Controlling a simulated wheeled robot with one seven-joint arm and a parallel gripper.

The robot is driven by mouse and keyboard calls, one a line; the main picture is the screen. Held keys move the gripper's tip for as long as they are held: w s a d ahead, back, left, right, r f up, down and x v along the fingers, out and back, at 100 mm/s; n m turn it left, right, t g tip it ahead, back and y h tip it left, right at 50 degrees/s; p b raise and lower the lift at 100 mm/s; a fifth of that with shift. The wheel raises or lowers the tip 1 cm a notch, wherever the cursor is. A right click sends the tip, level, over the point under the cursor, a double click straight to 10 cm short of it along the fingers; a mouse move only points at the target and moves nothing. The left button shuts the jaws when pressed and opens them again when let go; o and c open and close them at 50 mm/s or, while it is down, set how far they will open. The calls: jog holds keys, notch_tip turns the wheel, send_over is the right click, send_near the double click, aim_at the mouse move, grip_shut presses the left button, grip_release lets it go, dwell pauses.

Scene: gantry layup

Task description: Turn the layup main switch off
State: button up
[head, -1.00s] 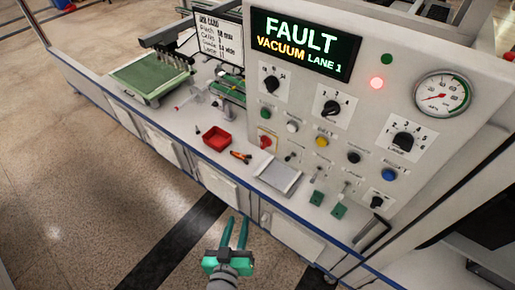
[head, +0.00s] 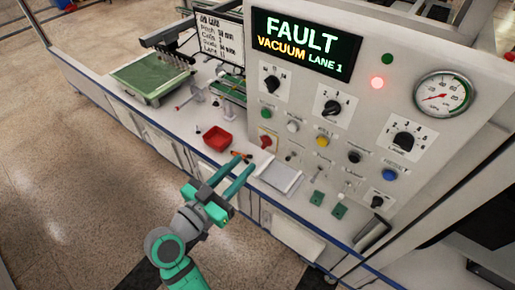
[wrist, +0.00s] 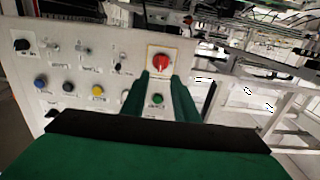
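The main switch is most likely the red rotary knob (head: 266,142) at the lower left of the control panel. In the wrist view this red knob (wrist: 161,62) sits on a yellow-edged plate. My gripper (head: 245,162) is open, with its two green fingers apart and nothing seen between them. In the head view its fingertips are just left of and below the red knob. In the wrist view the fingers of my gripper (wrist: 161,78) point toward the knob, with a green button (wrist: 157,99) showing between them. I see no contact with the knob.
A red tray (head: 217,138) stands on the bench left of the switch, with an orange tool (head: 236,155) partly behind my fingers. A grey tray (head: 280,176) lies right of my gripper. The panel display (head: 305,44) reads FAULT VACUUM LANE 1, and a red lamp (head: 377,83) is lit.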

aim_at(262, 144)
jog(key=x, duration=0.7)
jog(key=shift+w+d, duration=0.15)
jog(key=shift+w, duration=0.2)
jog(key=shift+w+d, duration=0.15)
jog(key=shift+d, duration=0.15)
jog(key=shift+a, duration=0.1)
jog(key=shift+a, duration=0.1)
jog(key=shift+c, duration=0.6)
grip_shut()
